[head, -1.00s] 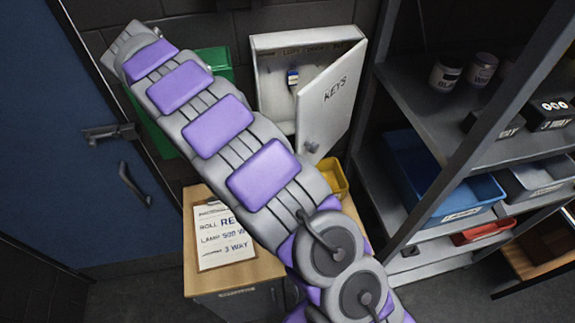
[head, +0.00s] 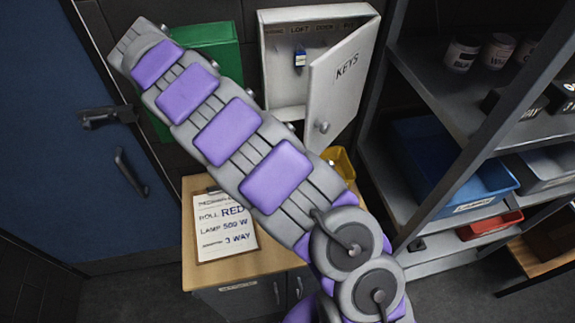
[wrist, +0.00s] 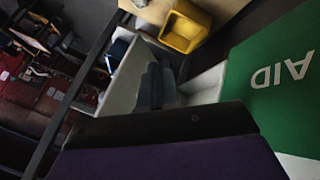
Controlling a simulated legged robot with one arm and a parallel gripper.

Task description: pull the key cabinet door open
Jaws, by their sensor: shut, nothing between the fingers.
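The white key cabinet (head: 283,85) hangs on the back wall in the head view. Its door (head: 343,75), marked KEYS, stands well open, swung out on its right side. A grey knob (head: 322,127) is near the door's lower free edge. A key with a blue tag (head: 299,59) hangs inside. In the wrist view the door (wrist: 130,75) is a pale panel beside the pale cabinet interior (wrist: 205,88). My gripper (wrist: 155,86) shows there as dark fingers, shut and empty, in front of the door and opening. Contact cannot be told. In the head view my arm hides the gripper.
A green first-aid box (wrist: 270,85) is left of the cabinet. Below are a yellow bin (head: 340,162) and a wooden-topped cupboard (head: 240,262) with a note (head: 225,228). Metal shelves (head: 425,85) with bins stand close on the right.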

